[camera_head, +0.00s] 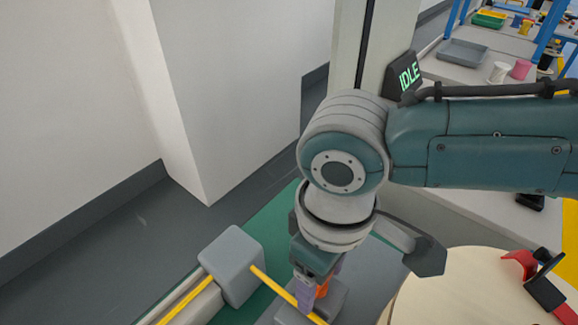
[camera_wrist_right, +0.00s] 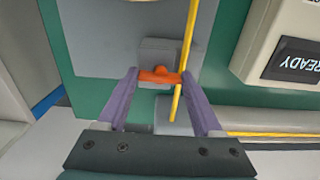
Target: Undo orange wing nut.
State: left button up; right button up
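The orange wing nut (camera_wrist_right: 160,76) sits at a grey block (camera_wrist_right: 157,52) beside the yellow cable (camera_wrist_right: 183,70). My right gripper (camera_wrist_right: 160,72) has its two purple fingers at the two wing ends, and the nut fills the gap between them, so it looks shut on the nut. In the head view my right gripper (camera_head: 311,293) points down at the block (camera_head: 330,298), and its finger partly covers the orange nut (camera_head: 322,288). My left gripper is not in view.
A second grey block (camera_head: 232,262) stands to the left on the yellow cable's line. A round pale table (camera_head: 455,290) with a red and black tool (camera_head: 540,280) is at right. An IDLE display (camera_head: 407,75) is behind my arm; a READY display (camera_wrist_right: 292,61) shows at upper right in the wrist view.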

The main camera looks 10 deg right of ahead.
jog(key=c, duration=0.8)
jog(key=shift+o, duration=0.2)
jog(key=shift+r+n, duration=0.1)
jog(key=shift+n, duration=0.3)
jog(key=n+p, duration=0.1)
jog(key=n, duration=0.2)
jog(key=n+p, duration=0.1)
jog(key=n, duration=0.3)
jog(key=shift+n, duration=0.3)
jog(key=n, duration=0.4)
jog(key=shift+n, duration=0.3)
jog(key=n, duration=0.4)
jog(key=shift+n, duration=0.4)
